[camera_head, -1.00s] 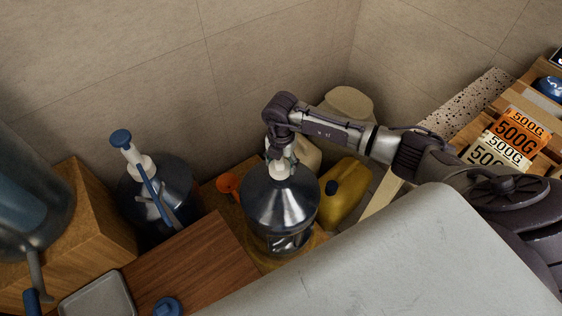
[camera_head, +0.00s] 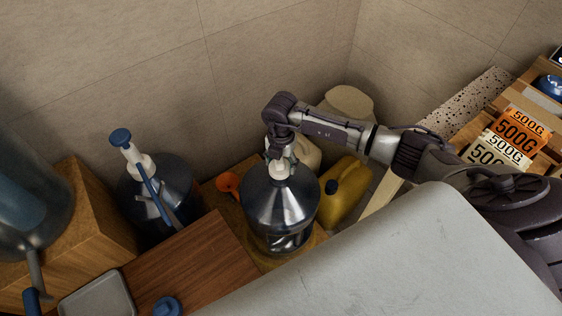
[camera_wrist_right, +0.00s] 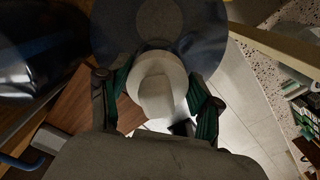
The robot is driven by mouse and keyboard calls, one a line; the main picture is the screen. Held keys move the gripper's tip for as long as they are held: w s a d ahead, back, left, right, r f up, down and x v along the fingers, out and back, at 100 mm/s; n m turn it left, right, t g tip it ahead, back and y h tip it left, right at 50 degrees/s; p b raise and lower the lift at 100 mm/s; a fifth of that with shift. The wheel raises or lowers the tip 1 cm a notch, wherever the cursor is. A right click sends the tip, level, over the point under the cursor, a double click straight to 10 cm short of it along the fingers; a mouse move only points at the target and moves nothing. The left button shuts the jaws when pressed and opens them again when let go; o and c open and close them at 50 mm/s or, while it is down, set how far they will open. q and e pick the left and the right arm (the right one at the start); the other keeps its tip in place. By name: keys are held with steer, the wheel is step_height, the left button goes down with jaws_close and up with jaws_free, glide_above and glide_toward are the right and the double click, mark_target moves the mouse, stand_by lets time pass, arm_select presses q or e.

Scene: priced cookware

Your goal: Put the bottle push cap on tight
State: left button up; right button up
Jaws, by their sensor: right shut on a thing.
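A large clear bottle (camera_head: 281,207) with bluish walls stands upright in the middle of the head view. A white push cap (camera_head: 279,170) sits at its neck. My right gripper (camera_head: 281,156) reaches down over the cap from above and is shut on it. In the right wrist view the white cap (camera_wrist_right: 157,84) lies between the green-padded fingers of the gripper (camera_wrist_right: 160,100), with the bottle's round shoulder (camera_wrist_right: 106,32) beyond it. The cap's lower edge and its fit on the neck are largely hidden. My left gripper is not in view.
A second bottle with a blue-and-white pump (camera_head: 128,148) stands at left. An orange funnel-like thing (camera_head: 228,183) and a yellow jug (camera_head: 345,193) flank the held bottle. A grey tray (camera_head: 98,298) and blue cap (camera_head: 167,306) lie in front. Price cards (camera_head: 517,132) stand right.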

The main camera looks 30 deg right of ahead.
steer(key=shift+f+b, duration=0.35)
steer(key=shift+f, duration=0.2)
steer(key=o, duration=1)
steer(key=shift+c, duration=0.2)
steer(key=shift+r, duration=0.15)
steer(key=shift+r+p, duration=3.4)
steer(key=shift+r, duration=0.5)
